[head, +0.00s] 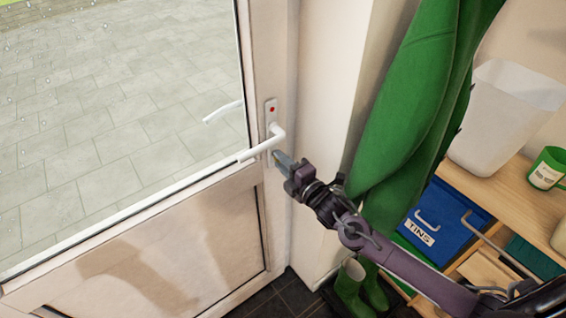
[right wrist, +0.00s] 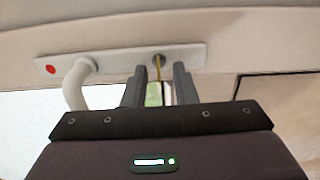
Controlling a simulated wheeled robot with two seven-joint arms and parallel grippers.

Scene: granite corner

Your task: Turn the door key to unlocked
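The door's white lock plate (head: 271,112) carries a red dot and a white lever handle (head: 262,146). In the right wrist view the lock plate (right wrist: 118,63) lies sideways, red dot at its left end. The door key (right wrist: 157,72) is a thin yellowish shape at the keyhole, with a pale green part hanging below it. My right gripper (head: 281,158) is just below the handle. In the right wrist view its two fingers (right wrist: 159,77) stand apart on either side of the key, with gaps showing. The key is hidden in the head view. My left gripper is out of view.
A green coat (head: 415,100) hangs right of the door, close to my right arm. Beyond it are a white bin (head: 505,115), a green mug (head: 547,168) and a blue tins box (head: 438,222) on wooden shelving. Green boots (head: 352,288) stand below.

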